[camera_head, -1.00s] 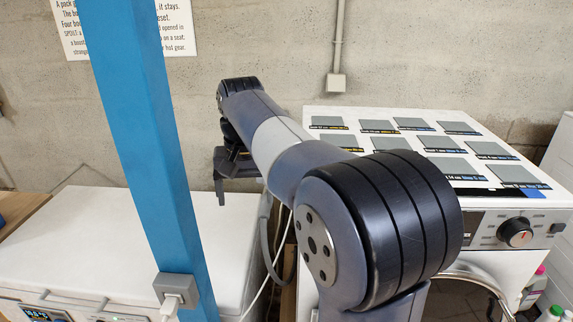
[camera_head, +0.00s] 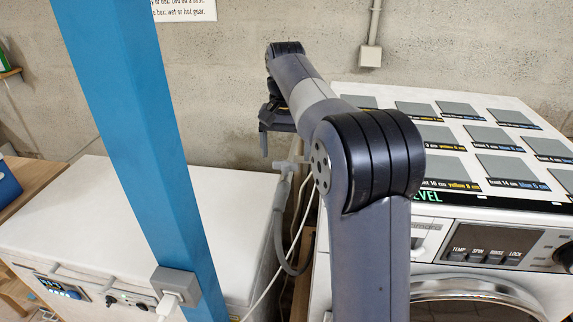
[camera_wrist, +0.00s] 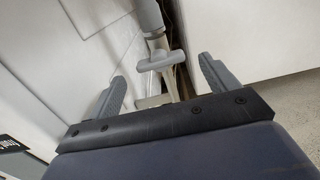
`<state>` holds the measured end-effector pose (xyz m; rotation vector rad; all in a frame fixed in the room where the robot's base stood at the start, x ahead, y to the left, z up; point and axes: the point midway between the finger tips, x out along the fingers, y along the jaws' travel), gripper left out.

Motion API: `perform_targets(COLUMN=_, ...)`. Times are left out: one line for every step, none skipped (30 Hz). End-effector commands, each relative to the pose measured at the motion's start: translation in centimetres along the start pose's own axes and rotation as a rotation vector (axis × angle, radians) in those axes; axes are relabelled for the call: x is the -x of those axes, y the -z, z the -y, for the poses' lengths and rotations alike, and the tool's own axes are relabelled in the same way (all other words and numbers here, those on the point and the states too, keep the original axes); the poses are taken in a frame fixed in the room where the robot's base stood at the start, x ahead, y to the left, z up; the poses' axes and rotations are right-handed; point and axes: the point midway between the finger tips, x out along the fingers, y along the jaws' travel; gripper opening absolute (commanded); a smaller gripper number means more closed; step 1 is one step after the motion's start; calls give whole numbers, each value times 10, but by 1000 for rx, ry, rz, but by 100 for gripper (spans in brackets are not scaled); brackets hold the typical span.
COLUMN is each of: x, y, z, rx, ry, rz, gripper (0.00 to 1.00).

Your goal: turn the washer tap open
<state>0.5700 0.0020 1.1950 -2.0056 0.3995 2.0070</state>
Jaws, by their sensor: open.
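The washer tap (camera_head: 284,168) is a pale grey fitting in the gap between the white chest and the washer, with a grey hose running down from it. In the wrist view its short rounded bar handle (camera_wrist: 160,61) lies crosswise, slightly tilted. My gripper (camera_wrist: 162,70) is open, with one finger on each side of the handle in that view. No contact shows, and I cannot tell the depth between them. In the head view my gripper (camera_head: 266,135) is beside and above the tap, partly hidden by its own arm.
The washer (camera_head: 432,268) stands right, its top covered with grey labelled pads (camera_head: 442,166). A white chest (camera_head: 75,225) stands left. A blue post (camera_head: 150,150) with a plug box (camera_head: 175,284) rises before it. A white cable (camera_head: 268,284) hangs in the gap.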

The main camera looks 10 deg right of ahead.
Motion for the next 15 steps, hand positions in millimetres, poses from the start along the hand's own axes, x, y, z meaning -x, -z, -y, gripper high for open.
perform_targets(x=-10, y=-1, z=0, rx=0, ry=-2, rz=4, gripper=82)
perform_targets(x=-15, y=-1, z=0, rx=0, ry=-1, rz=3, gripper=82)
perform_targets(x=-21, y=-1, z=0, rx=0, ry=-1, rz=3, gripper=82)
perform_targets(x=-25, y=-1, z=0, rx=1, ry=-1, rz=2, gripper=82)
perform_targets(x=-29, y=-1, z=0, rx=1, ry=-1, rz=3, gripper=82)
perform_targets(x=-33, y=0, z=0, rx=1, ry=-1, rz=2, gripper=82)
perform_targets(x=-36, y=0, z=0, rx=1, ry=-1, rz=2, gripper=82)
perform_targets(x=-39, y=0, z=0, rx=1, ry=-1, rz=2, gripper=82)
perform_targets(x=-42, y=0, z=0, rx=1, ry=-1, rz=1, gripper=82)
perform_targets(x=-43, y=0, z=0, rx=1, ry=0, rz=0, gripper=82)
perform_targets(x=-44, y=0, z=0, rx=1, ry=0, rz=0, gripper=82)
perform_targets(x=-45, y=0, z=0, rx=1, ry=0, rz=0, gripper=82)
perform_targets(x=-46, y=0, z=0, rx=1, ry=0, rz=0, gripper=82)
perform_targets(x=-46, y=0, z=0, rx=1, ry=0, rz=0, gripper=82)
perform_targets(x=-46, y=0, z=0, rx=1, ry=0, rz=0, gripper=82)
